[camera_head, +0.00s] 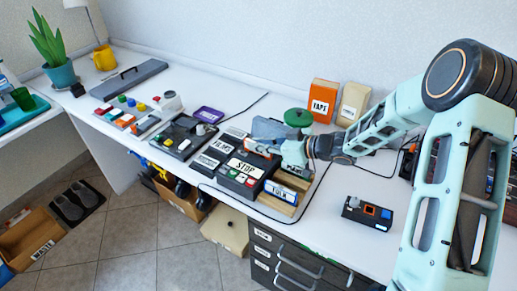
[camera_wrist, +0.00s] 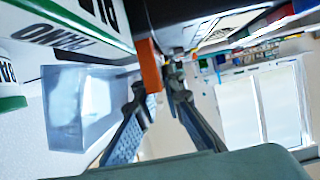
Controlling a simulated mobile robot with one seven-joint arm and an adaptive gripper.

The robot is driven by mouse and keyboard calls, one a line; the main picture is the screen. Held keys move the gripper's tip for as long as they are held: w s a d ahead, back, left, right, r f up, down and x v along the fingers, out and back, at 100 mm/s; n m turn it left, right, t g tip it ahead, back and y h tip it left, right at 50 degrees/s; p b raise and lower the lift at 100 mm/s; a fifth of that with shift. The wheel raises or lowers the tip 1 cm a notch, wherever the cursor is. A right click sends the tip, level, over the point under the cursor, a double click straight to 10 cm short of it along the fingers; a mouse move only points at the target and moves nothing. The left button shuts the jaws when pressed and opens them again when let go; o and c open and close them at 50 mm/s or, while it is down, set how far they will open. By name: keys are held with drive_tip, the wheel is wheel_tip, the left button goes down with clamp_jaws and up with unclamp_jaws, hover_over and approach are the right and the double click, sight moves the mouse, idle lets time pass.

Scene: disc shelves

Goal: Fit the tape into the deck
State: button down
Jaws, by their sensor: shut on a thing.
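My gripper (camera_head: 258,147) is shut on a small orange piece, which I take to be the tape (camera_wrist: 150,65). It is held at the fingertips, low over the row of devices in the middle of the table. In the wrist view my gripper (camera_wrist: 160,85) shows two fingers, with the orange piece between their tips and partly hidden. A dark device with a STOP label (camera_head: 245,167) stands just below and in front of the fingers. I cannot tell whether it is the deck, or whether the tape touches it.
An orange TAPE box (camera_head: 322,100) and a cream box (camera_head: 353,104) stand behind my gripper, near a green round-topped thing (camera_head: 298,118). A dark open-topped device (camera_head: 185,136) lies to the left. A small black device (camera_head: 367,213) lies front right, with clear table around it.

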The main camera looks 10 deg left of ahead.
drive_tip(key=shift+f, duration=0.55)
drive_tip(key=shift+f, duration=0.15)
drive_tip(key=c, duration=2.3)
unclamp_jaws()
drive_tip(key=shift+d+r, duration=0.25)
drive_tip(key=p+v, duration=0.1)
drive_tip(key=v, duration=1)
drive_tip(key=shift+s+d+p, duration=0.15)
drive_tip(key=shift+d+p, duration=0.15)
drive_tip(key=shift+p, duration=0.1)
